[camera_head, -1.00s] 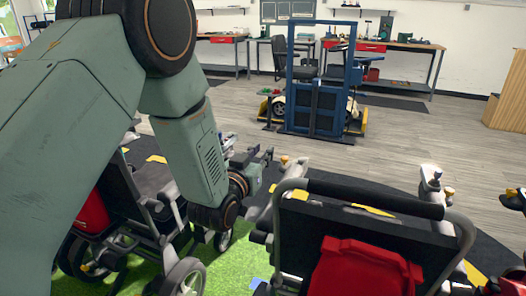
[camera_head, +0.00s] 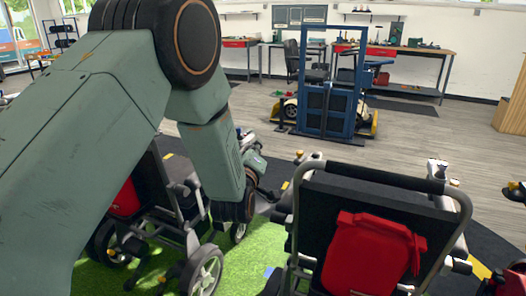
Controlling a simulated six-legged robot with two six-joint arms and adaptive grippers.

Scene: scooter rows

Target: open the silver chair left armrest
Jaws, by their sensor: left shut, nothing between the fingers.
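A mobility chair with a silver tubular frame (camera_head: 462,215), seen from behind, stands at centre right with a red bag (camera_head: 368,255) on its dark backrest. Its left armrest (camera_head: 309,158) shows only in part beyond the backrest's left edge, so I cannot tell its exact position. My left arm comes in from the left. My left gripper (camera_head: 256,162) is shut and empty, partly hidden by my wrist, left of this armrest and apart from it as far as I can see. My right gripper is not in view.
Another wheeled chair (camera_head: 203,272) stands under my left arm on green turf (camera_head: 240,262). A blue-framed machine (camera_head: 328,108) stands farther back. Workbenches (camera_head: 410,52) line the wall. The grey floor between is mostly clear; parts of another chair edge in at right.

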